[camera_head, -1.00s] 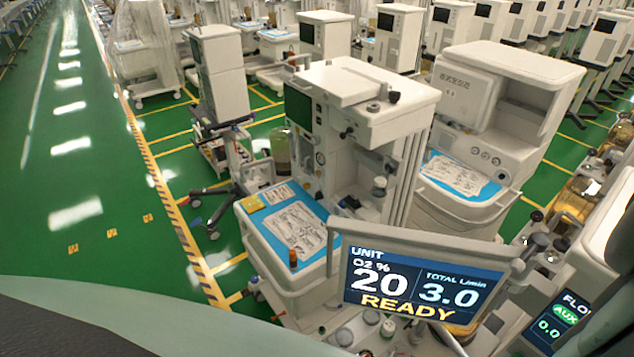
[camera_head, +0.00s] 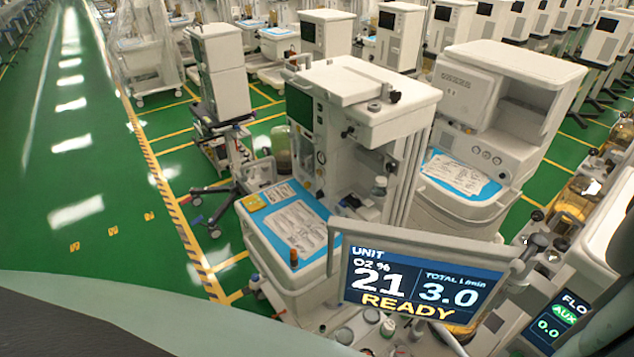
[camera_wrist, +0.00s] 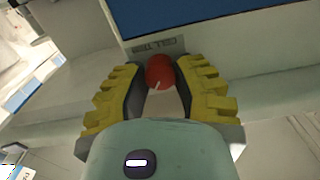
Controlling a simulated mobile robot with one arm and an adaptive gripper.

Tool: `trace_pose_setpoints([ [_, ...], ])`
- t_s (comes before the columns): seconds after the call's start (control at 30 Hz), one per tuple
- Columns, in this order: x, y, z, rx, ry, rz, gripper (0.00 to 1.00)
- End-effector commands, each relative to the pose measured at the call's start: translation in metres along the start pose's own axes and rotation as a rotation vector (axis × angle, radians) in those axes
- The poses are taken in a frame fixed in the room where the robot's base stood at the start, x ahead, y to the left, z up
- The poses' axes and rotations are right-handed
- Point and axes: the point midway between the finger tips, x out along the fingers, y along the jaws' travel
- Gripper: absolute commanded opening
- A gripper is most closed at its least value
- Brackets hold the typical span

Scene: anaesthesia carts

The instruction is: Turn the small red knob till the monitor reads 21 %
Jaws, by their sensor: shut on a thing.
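The small red knob (camera_wrist: 160,72) shows in the wrist view on a pale panel, under a label (camera_wrist: 158,45) that seems to read "CELL TRIM". My gripper (camera_wrist: 160,80) has its two yellow-and-black fingers closed on the knob's sides. A short pale mark shows on the knob's face. The monitor (camera_head: 424,285) in the head view reads O2 % 21, TOTAL L/min 3.0 and READY. Neither the knob nor my gripper can be made out in the head view.
An anaesthesia cart with a blue-matted worktop (camera_head: 262,222) stands behind the monitor. More carts fill the back and right. The green floor (camera_head: 90,180) at the left is clear.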

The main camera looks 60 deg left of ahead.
Motion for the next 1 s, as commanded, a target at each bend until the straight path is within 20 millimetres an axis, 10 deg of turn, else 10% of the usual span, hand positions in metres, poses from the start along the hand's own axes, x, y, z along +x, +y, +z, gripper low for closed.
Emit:
trace_pose_setpoints([
  [0.5, 0.0006, -0.0014, 0.0019, 0.098, -0.007, 0.000, 0.00],
  [0.53, 0.0006, -0.0015, 0.0018, 0.098, -0.006, -0.001, 0.33],
  [0.8, 0.0006, -0.0012, 0.0010, 0.097, -0.004, -0.001, 0.61],
  [1.0, 0.0004, -0.0009, 0.0007, 0.097, -0.003, 0.000, 0.61],
])
